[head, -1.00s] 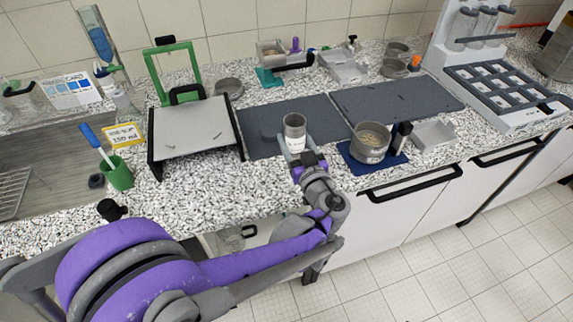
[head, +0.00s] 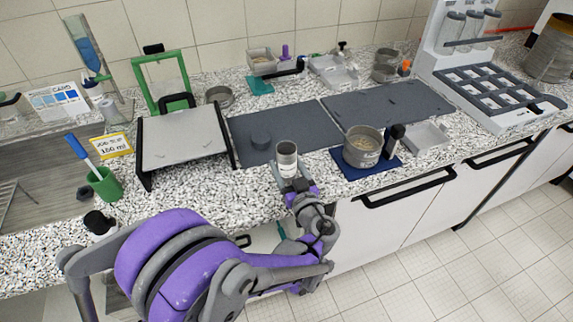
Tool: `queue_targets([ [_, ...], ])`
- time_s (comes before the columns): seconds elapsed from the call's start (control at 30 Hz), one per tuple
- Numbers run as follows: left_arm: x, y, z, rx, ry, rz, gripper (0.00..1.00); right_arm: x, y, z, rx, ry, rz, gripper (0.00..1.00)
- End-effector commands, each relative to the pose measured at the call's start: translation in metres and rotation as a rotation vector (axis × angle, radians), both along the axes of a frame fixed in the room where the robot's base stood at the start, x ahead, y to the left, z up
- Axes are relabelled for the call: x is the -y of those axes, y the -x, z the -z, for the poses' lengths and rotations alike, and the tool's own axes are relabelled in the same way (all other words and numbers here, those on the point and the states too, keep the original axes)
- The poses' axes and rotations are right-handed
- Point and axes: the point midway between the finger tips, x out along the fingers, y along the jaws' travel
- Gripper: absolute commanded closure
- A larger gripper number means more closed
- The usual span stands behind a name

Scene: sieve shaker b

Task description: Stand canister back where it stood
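A small grey canister with a pale label (head: 287,158) is upright at the front edge of the left dark mat (head: 310,128). My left gripper (head: 286,168) has its fingers around the canister's lower part and is shut on it. I cannot tell whether the canister's base touches the worktop. My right gripper is not in view.
A sieve pan with grainy contents (head: 362,150) stands on a blue mat (head: 345,170) to the right, beside a dark upright item (head: 394,138). A grey-topped stand (head: 185,135) is to the left. A second dark mat (head: 400,102) has free room.

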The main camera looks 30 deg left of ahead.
Motion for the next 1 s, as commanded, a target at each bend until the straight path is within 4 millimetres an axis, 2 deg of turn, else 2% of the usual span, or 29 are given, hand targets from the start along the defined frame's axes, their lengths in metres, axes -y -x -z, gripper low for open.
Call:
queue_targets([
  [0.03,0.0,0.0,0.0,0.0,0.0,0.0,0.19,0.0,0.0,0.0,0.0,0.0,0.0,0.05],
  [0.1,0.0,0.0,-0.001,0.0,0.0,0.0,0.07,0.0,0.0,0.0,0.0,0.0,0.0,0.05],
  [0.13,0.0,0.0,-0.001,0.0,0.0,0.0,0.06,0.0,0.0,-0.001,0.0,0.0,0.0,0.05],
  [0.5,0.002,0.001,-0.006,0.0,0.0,0.001,0.06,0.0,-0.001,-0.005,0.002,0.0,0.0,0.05],
  [1.0,0.077,0.064,-0.004,-0.001,0.001,0.006,0.06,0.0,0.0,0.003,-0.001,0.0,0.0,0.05],
])
